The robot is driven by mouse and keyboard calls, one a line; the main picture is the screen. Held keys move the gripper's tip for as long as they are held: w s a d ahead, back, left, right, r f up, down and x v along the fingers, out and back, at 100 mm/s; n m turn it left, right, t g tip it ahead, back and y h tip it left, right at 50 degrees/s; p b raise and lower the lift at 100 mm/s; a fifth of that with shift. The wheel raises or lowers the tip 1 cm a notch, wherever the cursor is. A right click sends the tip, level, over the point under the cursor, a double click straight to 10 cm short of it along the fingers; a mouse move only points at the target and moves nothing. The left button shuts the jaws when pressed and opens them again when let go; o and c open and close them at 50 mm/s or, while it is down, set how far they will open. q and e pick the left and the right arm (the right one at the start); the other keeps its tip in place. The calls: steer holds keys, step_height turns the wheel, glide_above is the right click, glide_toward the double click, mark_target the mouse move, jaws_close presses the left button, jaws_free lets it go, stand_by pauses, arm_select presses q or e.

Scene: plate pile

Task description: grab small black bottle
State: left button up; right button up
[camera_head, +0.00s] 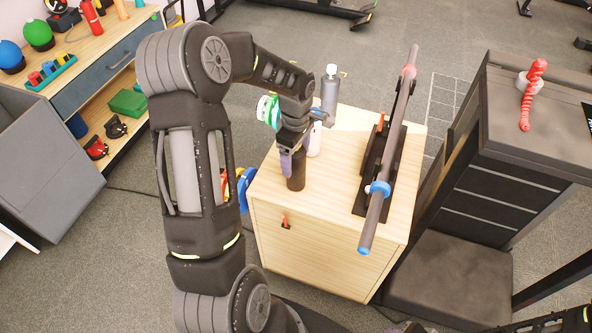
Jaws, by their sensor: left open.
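A small black bottle (296,183) stands upright near the front left edge of the light wooden cabinet top (335,190). My left gripper (293,164) is open and points down right at the bottle. Its fingers overlap the bottle's upper part, so the bottle's top is hidden. I cannot tell whether the fingers touch it. A white bottle (315,140) stands just behind, partly covered by the gripper. A taller grey bottle (330,92) with a pale cap stands farther back.
A dark bar (373,222) with a blue end rests on a black stand (381,165) along the cabinet's right side. A dark machine (480,215) stands to the right. Shelves (95,60) with colored balls are at the upper left. The cabinet top's front middle is clear.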

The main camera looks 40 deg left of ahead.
arm_select(q)
steer(key=shift+c, duration=0.5)
jaws_close()
stand_by(0.4)
